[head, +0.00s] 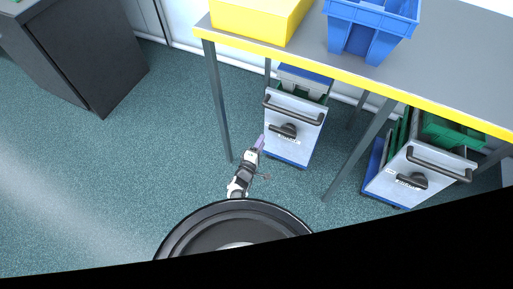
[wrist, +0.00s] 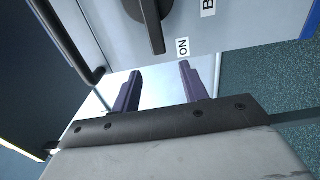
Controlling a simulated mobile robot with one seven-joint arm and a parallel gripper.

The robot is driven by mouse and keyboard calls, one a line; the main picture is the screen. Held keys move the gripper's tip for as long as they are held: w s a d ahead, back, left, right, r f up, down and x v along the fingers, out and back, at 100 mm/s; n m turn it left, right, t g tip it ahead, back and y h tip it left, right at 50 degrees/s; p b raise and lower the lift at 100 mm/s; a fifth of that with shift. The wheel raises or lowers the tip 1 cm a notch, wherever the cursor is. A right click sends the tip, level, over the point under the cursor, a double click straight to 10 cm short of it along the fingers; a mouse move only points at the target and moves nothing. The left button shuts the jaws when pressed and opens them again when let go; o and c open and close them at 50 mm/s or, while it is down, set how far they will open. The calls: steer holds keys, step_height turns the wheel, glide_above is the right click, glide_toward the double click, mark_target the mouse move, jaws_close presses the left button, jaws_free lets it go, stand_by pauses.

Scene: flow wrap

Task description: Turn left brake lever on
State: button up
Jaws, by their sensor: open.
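The left brake lever (head: 288,131) is a black lever on the pale grey front of the left cart (head: 291,110), below its black bar handle. In the wrist view the lever (wrist: 148,20) points down from the top, its tip to the left of a white "ON" label (wrist: 182,47). My gripper (head: 260,143) is in front of the cart, left of and a little below the lever. Its two purple-grey fingers are apart and empty in the wrist view (wrist: 161,72). The lever tip is beyond the fingertips, and no contact shows. The lever's pivot is partly cut off there.
The cart's bar handle (wrist: 65,35) runs along the left in the wrist view. A second cart (head: 405,165) with its own lever (head: 411,180) stands to the right. A table with a yellow edge (head: 345,75) and grey legs stands over both carts. Floor to the left is clear.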

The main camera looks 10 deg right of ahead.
steer(key=shift+p+v, duration=0.6)
steer(key=shift+v, duration=1.6)
